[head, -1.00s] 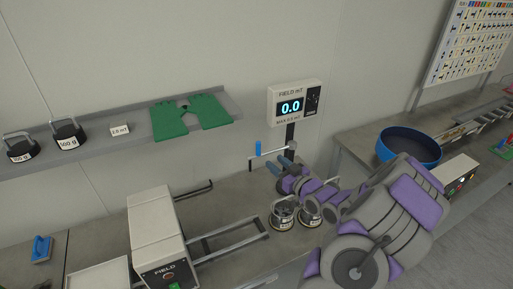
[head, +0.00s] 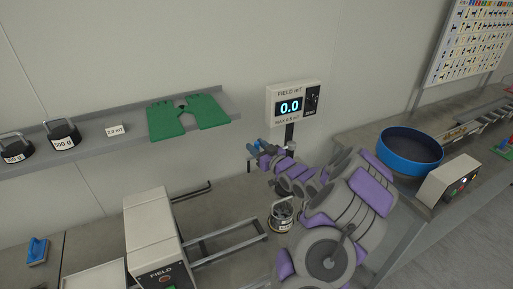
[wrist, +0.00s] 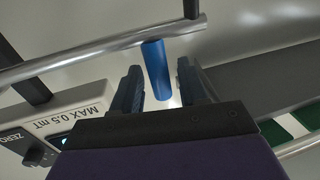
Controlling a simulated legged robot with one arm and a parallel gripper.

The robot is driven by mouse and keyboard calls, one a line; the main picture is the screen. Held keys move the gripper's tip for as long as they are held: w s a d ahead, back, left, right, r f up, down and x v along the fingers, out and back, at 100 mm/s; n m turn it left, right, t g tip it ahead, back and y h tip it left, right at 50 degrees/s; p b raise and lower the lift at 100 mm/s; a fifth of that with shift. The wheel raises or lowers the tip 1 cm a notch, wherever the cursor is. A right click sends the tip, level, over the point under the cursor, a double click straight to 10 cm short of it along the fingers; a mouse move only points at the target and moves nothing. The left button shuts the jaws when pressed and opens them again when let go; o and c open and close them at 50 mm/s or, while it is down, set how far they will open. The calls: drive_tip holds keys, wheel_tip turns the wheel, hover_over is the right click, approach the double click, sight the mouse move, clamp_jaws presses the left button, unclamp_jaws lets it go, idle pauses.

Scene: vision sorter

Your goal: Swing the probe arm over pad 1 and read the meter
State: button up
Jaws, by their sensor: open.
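The field meter (head: 294,105) stands on a post against the wall and reads 0.0, with "MAX 0.5 mT" printed below. The probe arm is a metal bar (wrist: 95,50) with a blue handle (wrist: 156,72) in the wrist view. My gripper (wrist: 159,68) is open, with one finger on each side of the handle; I cannot tell whether either touches it. In the head view my gripper (head: 259,148) is just below the meter and mostly covers the probe arm.
A white FIELD box (head: 152,235) and a metal rail frame (head: 225,242) stand on the bench to the left. A shelf (head: 100,140) above holds handled weights, a "2.0 mT" card and green cloth pieces. A blue bowl (head: 410,150) is at right.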

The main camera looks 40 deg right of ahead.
drive_tip(key=shift+w+d+f, duration=0.1)
drive_tip(key=shift+w+d, duration=0.05)
drive_tip(key=shift+d, duration=0.15)
drive_tip(key=shift+a, duration=0.45)
drive_tip(key=shift+c, duration=1.3)
drive_tip(key=shift+d, duration=0.15)
clamp_jaws()
